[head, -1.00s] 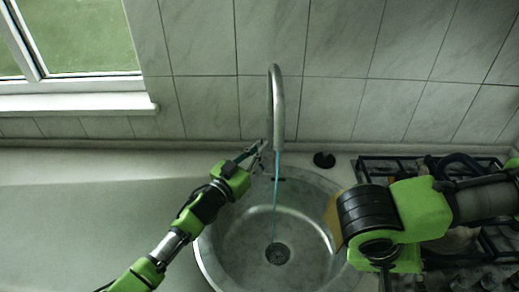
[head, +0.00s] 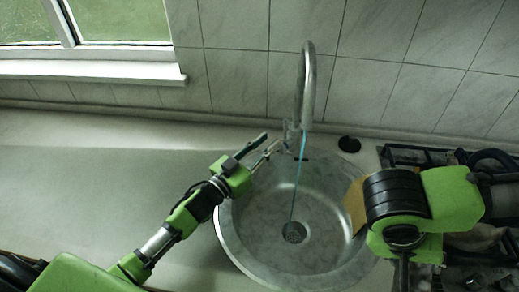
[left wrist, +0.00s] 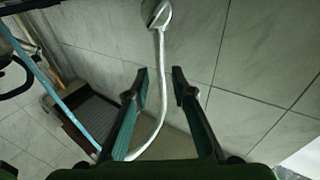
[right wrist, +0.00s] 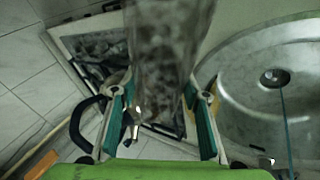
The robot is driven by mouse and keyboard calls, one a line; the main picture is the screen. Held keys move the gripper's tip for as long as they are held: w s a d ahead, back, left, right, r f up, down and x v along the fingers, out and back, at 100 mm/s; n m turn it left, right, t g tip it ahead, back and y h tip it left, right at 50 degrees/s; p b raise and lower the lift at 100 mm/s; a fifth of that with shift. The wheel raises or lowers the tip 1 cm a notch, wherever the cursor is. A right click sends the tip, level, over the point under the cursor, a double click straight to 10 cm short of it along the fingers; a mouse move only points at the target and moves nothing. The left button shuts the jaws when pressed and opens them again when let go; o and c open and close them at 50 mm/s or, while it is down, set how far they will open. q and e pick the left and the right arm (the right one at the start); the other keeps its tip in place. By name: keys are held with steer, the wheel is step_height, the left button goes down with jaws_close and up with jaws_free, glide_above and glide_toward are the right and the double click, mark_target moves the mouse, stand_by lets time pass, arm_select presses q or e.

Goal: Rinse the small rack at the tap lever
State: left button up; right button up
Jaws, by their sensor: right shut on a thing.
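The grey metal tap (head: 307,85) arches over the round sink (head: 240,262), and a thin blue stream of water (head: 296,190) falls to the drain. My left gripper (head: 272,142) is just left of the tap's base, open and empty. In the left wrist view its fingers (left wrist: 160,72) stand apart with the tap's pipe (left wrist: 160,70) showing between and behind them. I cannot make out the lever clearly. My right gripper (right wrist: 160,100) is shut on a grey, mottled, blurred thing (right wrist: 170,40); I cannot tell if it is the small rack. The head view hides its fingers.
A tan flat piece (head: 355,208) shows beside my right wrist above the sink's right side. The stove (head: 405,153) with black grates lies right of the sink. The counter (head: 90,180) at left is bare.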

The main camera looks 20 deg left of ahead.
arm_select(q)
steer(key=shift+v, duration=1.45)
steer(key=shift+r, duration=0.1)
